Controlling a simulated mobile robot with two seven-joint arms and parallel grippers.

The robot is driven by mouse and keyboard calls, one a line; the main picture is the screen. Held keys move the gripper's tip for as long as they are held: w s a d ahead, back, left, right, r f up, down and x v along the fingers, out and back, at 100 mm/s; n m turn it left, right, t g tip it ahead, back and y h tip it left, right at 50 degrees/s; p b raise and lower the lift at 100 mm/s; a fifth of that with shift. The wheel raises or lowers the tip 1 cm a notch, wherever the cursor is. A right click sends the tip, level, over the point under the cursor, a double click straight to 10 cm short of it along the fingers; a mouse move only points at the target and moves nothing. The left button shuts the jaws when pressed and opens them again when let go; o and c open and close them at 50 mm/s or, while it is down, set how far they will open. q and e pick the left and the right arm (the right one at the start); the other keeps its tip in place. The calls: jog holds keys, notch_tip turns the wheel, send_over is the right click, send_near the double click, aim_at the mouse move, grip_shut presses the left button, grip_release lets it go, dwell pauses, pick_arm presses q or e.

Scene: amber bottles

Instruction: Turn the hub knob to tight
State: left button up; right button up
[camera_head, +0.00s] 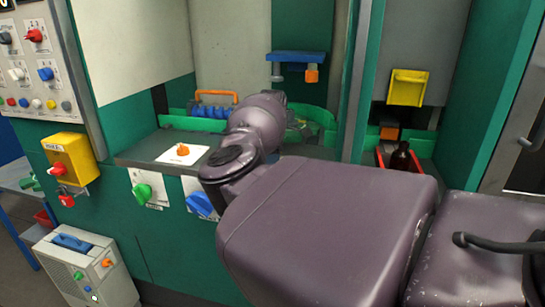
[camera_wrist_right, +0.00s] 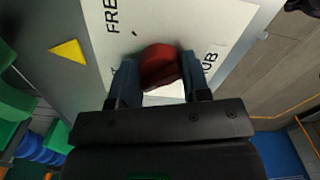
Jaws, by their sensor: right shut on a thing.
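In the right wrist view a dark red knob (camera_wrist_right: 159,63) sits on a white plate (camera_wrist_right: 215,22) with black lettering, partly readable as "FRE" and "UB". My right gripper (camera_wrist_right: 162,78) is shut on this knob, one finger on each side. The fingers hide part of the knob and the lettering around it, so I cannot tell which mark it points to. In the head view my right arm reaches in from the right and hides the gripper and this knob. My left gripper is not in view.
In the head view an orange knob (camera_head: 183,150) on a white card, a green knob (camera_head: 142,193) and a blue knob (camera_head: 199,204) are left of my arm. A dark bottle (camera_head: 401,158) stands in a red channel at right. A yellow box (camera_head: 71,158) juts out at left.

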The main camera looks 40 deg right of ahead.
jog(key=shift+n, duration=0.4)
jog(key=o, duration=0.9)
jog(key=shift+r, duration=0.1)
notch_tip(320, 180, up, 11)
jog(key=shift+f, duration=0.25)
dwell(0.5)
